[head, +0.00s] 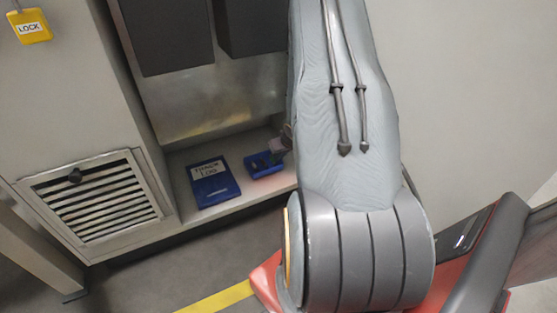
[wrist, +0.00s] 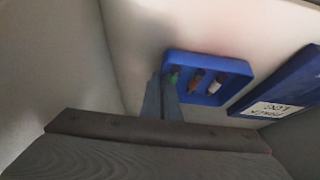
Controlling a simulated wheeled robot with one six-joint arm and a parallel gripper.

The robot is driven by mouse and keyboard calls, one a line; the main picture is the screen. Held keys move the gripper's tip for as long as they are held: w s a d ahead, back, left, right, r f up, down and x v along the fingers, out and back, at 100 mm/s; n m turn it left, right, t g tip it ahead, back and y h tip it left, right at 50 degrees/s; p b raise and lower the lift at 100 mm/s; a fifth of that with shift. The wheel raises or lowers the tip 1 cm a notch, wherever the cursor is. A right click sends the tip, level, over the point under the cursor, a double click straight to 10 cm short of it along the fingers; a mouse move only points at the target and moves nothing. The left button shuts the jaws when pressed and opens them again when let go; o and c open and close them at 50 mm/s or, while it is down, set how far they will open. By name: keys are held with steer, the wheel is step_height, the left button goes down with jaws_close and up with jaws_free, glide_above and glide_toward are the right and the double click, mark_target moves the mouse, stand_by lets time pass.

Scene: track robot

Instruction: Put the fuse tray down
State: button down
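The fuse tray (head: 266,174) is a small blue open tray, low over the shelf of the cabinet, right of the blue log book. In the wrist view the tray (wrist: 239,72) holds a green, an orange-brown and a white-ended fuse in its compartments. My gripper (wrist: 163,82) has its fingers close together at the tray's near left edge and looks shut on its wall. In the head view my gripper (head: 282,146) is partly hidden behind my arm. I cannot tell whether the tray's underside touches the shelf.
The blue log book (head: 213,182) with a white label lies on the shelf (head: 185,159) just left of the tray; it also shows in the wrist view (wrist: 280,88). Dark boxes (head: 165,38) hang above the shelf. A vented panel (head: 97,197) is at left, and a yellow LOCK tag (head: 30,27) hangs at upper left.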

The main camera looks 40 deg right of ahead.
steer(key=shift+d+f, duration=0.1)
steer(key=shift+f, duration=0.05)
steer(key=c, duration=2)
jaws_free()
steer(key=shift+c, duration=0.2)
steer(key=p+v, duration=0.6)
steer(key=v, duration=0.6)
steer(key=shift+w, duration=0.1)
